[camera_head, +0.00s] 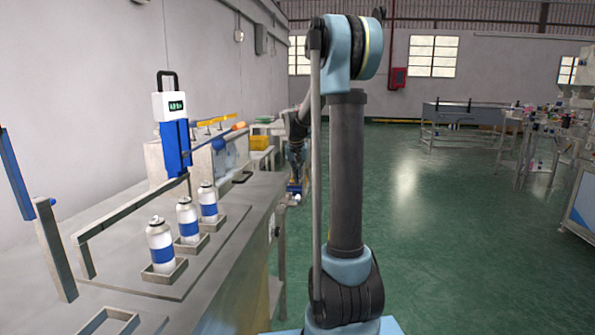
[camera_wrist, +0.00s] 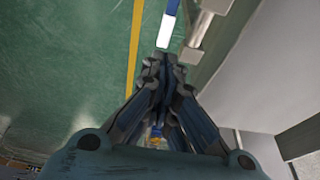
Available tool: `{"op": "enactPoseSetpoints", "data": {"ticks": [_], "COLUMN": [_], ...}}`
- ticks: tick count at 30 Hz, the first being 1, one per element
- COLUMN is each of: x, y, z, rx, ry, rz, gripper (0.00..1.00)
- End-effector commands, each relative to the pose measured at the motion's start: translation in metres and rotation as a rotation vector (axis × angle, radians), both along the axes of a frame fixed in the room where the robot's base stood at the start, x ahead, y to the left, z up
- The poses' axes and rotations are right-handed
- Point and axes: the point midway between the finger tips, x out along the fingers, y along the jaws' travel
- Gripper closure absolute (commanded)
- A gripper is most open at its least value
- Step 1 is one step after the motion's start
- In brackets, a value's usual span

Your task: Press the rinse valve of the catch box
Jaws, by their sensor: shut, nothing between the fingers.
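My gripper (camera_wrist: 164,60) is shut and empty in the wrist view, its dark fingers together and pointing to the top of the picture. In the head view my gripper (camera_head: 294,188) is small, beyond the far end of the bench and low beside it. A silver cylindrical fitting (camera_wrist: 205,28) lies just ahead and to the right of the fingertips in the wrist view. A blue and white bar (camera_wrist: 167,28) is just ahead of them. I cannot tell whether either is the rinse valve, or whether the fingertips touch them. I cannot make out the catch box for certain.
The grey bench (camera_head: 238,233) at the left holds several white cans with blue bands (camera_head: 187,222) in square holders and a blue stand with a display (camera_head: 175,130). A yellow floor line (camera_wrist: 135,50) runs left of the fingers.

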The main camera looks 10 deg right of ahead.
Motion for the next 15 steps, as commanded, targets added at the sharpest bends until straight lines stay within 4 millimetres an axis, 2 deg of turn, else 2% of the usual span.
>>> {"op": "enactPoseSetpoints", "data": {"ticks": [6, 15], "x": [0.005, 0.005], "y": [-0.002, -0.002], "z": [-0.034, -0.057], "rx": [0.0, 0.0], "ry": [0.0, 0.0], "rz": [0.0, 0.0], "gripper": [1.0, 1.0]}}
